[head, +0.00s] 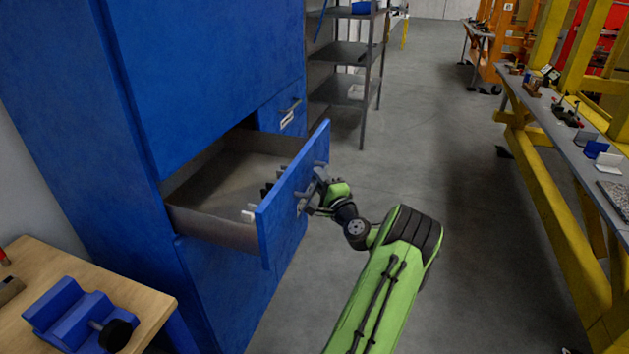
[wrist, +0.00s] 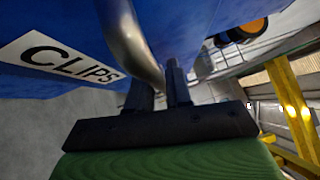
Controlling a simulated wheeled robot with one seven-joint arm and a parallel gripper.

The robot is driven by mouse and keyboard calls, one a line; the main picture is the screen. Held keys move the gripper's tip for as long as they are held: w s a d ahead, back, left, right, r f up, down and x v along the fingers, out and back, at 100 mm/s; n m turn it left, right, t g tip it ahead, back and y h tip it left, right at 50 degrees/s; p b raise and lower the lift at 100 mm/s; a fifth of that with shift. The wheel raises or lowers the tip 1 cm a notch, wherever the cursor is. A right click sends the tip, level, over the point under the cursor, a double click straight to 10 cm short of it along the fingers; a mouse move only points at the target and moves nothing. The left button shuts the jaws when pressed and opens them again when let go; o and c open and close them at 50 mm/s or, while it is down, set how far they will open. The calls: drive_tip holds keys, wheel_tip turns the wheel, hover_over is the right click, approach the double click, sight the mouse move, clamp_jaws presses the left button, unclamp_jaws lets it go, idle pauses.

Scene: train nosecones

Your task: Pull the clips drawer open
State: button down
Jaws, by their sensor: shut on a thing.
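The clips drawer (head: 292,195) stands pulled out of the blue cabinet (head: 205,80), with its inside showing from above. A few small dark and white items lie in it near the front. In the wrist view, its label reads CLIPS (wrist: 65,58) on the blue front, beside a curved metal handle (wrist: 130,40). My gripper (head: 308,197) is at the outer side of the drawer front. The wrist view shows my gripper's two dark fingers (wrist: 160,92) shut on the handle, one on each side of it.
Another drawer (head: 283,110) in the cabinet, with its own handle and label, is shut behind. A wooden bench (head: 150,292) with a blue vise (head: 75,315) is at lower left. Grey shelves (head: 350,90) stand behind. A yellow-framed workbench (head: 560,170) is at right. The floor between is clear.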

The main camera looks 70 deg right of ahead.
drive_tip(key=shift+s+f, duration=0.1)
drive_tip(key=shift+s, duration=0.45)
drive_tip(key=c, duration=1.2)
unclamp_jaws()
drive_tip(key=shift+o, duration=0.2)
drive_tip(key=b+v, duration=0.1)
drive_tip(key=v, duration=1.4)
drive_tip(key=shift+s+a+b, duration=0.2)
drive_tip(key=shift+b, duration=0.1)
